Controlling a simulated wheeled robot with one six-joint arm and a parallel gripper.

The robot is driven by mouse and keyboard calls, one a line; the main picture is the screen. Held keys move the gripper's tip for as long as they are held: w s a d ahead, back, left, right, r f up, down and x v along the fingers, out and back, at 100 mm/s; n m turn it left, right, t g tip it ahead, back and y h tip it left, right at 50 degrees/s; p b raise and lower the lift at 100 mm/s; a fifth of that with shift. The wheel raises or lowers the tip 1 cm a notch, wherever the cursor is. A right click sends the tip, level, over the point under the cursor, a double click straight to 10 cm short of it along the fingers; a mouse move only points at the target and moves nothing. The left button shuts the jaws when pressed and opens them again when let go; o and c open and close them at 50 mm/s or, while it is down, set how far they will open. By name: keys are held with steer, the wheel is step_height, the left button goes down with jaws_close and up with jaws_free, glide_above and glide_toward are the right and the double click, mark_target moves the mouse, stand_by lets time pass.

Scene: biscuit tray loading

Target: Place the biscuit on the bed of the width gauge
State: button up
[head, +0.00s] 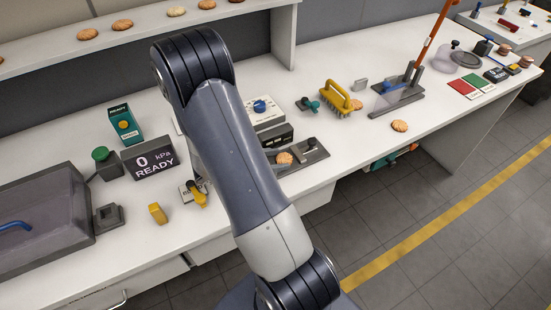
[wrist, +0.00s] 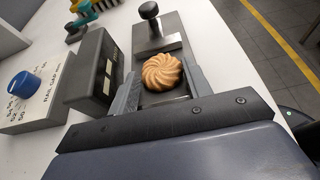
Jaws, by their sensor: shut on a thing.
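A round golden biscuit with a swirled top (wrist: 162,72) is between the two grey fingers of my gripper (wrist: 160,74), which is shut on it. In the head view the biscuit (head: 285,158) shows just right of my forearm, which hides most of the gripper. The width gauge (head: 314,152) has a dark grey bed, a metal block and a black knob; in the wrist view the gauge (wrist: 171,23) extends beyond the biscuit. The biscuit is over the bed, close to the metal block. I cannot tell whether it touches the bed.
A dark display box (wrist: 95,72) stands close left of my fingers, with a white blue-knobbed box (wrist: 32,92) beyond it. A yellow-handled brush (head: 338,98) stands behind the gauge. Another biscuit (head: 400,125) lies near the front edge. The bench between is clear.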

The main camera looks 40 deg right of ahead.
steer(key=shift+f, duration=0.1)
steer(key=shift+o, duration=1)
steer(key=shift+f, duration=0.1)
steer(key=o, duration=0.5)
steer(key=shift+c, duration=0.2)
steer(key=shift+r, duration=0.25)
steer(key=b+v, duration=0.1)
steer(key=v, duration=1.1)
steer(key=shift+f+b, duration=0.1)
steer(key=shift+b, duration=0.2)
